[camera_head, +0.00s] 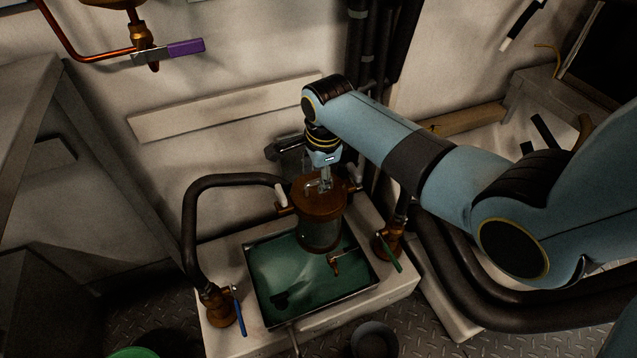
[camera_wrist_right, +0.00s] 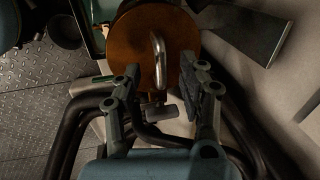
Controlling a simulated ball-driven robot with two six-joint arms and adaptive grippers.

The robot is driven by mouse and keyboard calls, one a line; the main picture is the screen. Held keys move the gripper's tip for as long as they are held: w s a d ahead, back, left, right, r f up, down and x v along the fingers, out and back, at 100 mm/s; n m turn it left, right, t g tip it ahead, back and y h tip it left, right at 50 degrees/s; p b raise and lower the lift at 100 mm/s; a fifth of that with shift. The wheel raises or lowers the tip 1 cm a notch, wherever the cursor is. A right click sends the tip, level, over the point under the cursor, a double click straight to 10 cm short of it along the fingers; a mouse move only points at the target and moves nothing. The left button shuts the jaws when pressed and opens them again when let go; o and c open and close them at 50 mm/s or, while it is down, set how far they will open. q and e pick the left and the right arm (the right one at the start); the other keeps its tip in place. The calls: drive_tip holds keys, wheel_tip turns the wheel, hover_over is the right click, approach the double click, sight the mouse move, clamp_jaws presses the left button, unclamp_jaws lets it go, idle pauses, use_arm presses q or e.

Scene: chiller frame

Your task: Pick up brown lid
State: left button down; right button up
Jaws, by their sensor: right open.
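The brown lid (camera_head: 321,199) sits on top of a round vessel (camera_head: 320,236) in the head view. In the right wrist view the brown lid (camera_wrist_right: 140,48) shows as a brown disc with a metal loop handle (camera_wrist_right: 158,60). My right gripper (camera_head: 325,178) is above the lid, close to its handle. In the right wrist view my right gripper (camera_wrist_right: 160,80) is open, with one finger on each side of the handle. I cannot tell whether a finger touches it. My left gripper is not in view.
The vessel stands at a tray (camera_head: 262,310) with green liquid on a pale block (camera_head: 405,294). Thick black hoses (camera_head: 187,225) curve around it. A blue-handled valve (camera_head: 239,310) and a green-handled valve (camera_head: 390,252) flank the tray. A wall is close behind.

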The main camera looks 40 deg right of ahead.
wheel_tip(320, 180, down, 2)
drive_tip(key=shift+w, duration=0.15)
drive_tip(key=shift+f+b, duration=0.2)
drive_tip(key=shift+b, duration=0.15)
drive_tip(key=c, duration=0.5)
clamp_jaws()
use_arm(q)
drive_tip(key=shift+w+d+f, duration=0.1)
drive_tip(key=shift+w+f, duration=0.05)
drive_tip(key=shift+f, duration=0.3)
use_arm(e)
drive_tip(key=shift+r, duration=0.15)
